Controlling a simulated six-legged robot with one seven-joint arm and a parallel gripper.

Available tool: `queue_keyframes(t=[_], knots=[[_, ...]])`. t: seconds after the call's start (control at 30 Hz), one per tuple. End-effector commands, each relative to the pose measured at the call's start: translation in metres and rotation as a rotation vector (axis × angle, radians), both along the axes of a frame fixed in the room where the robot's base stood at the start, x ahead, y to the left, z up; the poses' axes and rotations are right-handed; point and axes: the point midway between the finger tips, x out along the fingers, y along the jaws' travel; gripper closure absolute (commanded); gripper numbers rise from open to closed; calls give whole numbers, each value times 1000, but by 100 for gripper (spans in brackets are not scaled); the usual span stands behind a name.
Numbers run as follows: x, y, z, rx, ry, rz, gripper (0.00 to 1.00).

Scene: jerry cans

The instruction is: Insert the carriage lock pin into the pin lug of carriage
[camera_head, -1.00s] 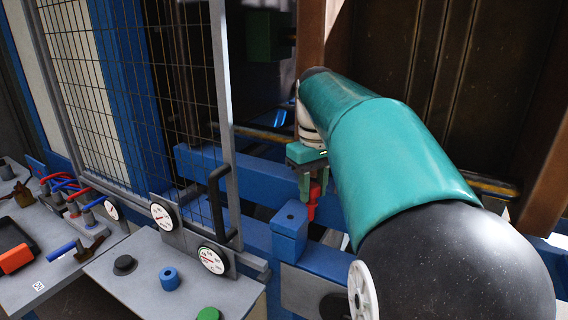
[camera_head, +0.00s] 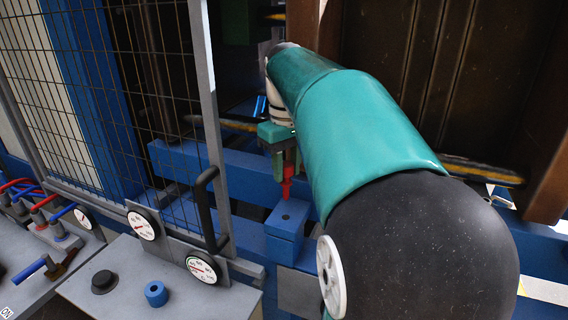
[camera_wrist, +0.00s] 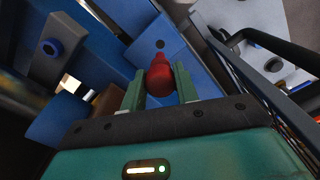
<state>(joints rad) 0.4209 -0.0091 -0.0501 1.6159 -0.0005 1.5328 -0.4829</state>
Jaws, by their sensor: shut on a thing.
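The red lock pin (camera_head: 288,181) is held upright in my gripper (camera_head: 286,165), tip down. In the head view its tip is just above the blue lug block (camera_head: 286,231), close to the dark hole in the block's top face. In the wrist view the red pin (camera_wrist: 159,76) sits between the two green fingers of my gripper (camera_wrist: 160,86). Beyond it is the blue block's top (camera_wrist: 157,38) with a small dark hole, beside the pin's far end. The exact gap between tip and hole cannot be told.
A mesh gate (camera_head: 165,90) with a black handle (camera_head: 208,205) stands just left of the block. A grey panel (camera_head: 125,270) with gauges and a blue ring (camera_head: 156,293) lies at the lower left. A blue beam (camera_head: 215,165) runs behind.

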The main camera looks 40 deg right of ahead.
Motion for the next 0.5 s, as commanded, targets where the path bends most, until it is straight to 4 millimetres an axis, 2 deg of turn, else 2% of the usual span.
queue_keyframes(t=[0.23, 0.5], knots=[[-4, 0, -2, 1, 1, 26, 90], [-5, 0, -25, 2, 3, 24, 90]])
